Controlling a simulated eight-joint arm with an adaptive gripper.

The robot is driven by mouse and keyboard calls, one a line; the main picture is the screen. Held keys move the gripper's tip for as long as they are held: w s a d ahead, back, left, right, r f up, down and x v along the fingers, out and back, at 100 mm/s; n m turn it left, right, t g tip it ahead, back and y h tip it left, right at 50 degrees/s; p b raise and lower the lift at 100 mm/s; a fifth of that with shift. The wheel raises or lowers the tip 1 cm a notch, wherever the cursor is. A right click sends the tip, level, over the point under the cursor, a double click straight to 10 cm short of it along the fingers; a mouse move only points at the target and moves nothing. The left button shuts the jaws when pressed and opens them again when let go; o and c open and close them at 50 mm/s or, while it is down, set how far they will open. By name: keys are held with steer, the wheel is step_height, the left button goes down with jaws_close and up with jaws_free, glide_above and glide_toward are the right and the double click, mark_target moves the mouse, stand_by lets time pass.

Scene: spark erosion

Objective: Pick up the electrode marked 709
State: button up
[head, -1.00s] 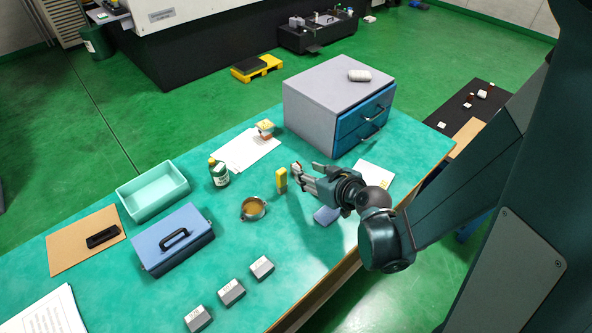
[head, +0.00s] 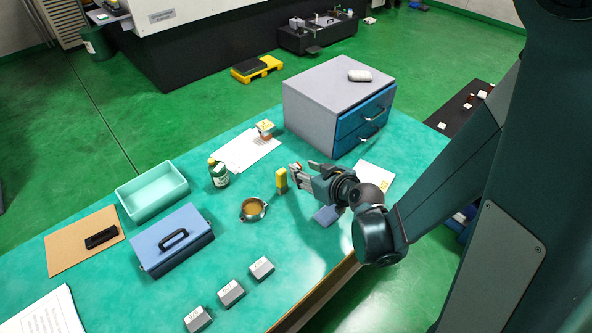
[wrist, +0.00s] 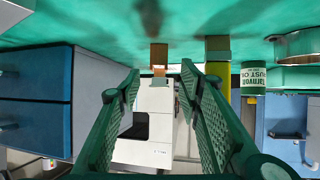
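Three grey blocks with white marked tops, which look like the electrodes, stand in a slanted row at the front of the green table: a left block (head: 198,319), a middle block (head: 231,292) and a right block (head: 261,268). Their markings are too small to read surely, so I cannot tell which is 709. My gripper (head: 297,173) is above the table, behind and to the right of the blocks, well apart from them. In the wrist view my gripper (wrist: 160,95) has its fingers spread with nothing held between them. The blocks do not show there.
Near my gripper stand a yellow object (head: 281,179), a round metal dish (head: 252,210), a green bottle (head: 219,174) and a grey drawer cabinet (head: 320,95). A blue box with a handle (head: 165,252) and a teal tray (head: 140,205) are left. Bare table surrounds the blocks.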

steer(key=shift+b+x, duration=0.75)
steer(key=shift+x, duration=1.85)
steer(key=shift+c, duration=0.5)
steer(key=shift+d, duration=0.1)
steer(key=c, duration=1)
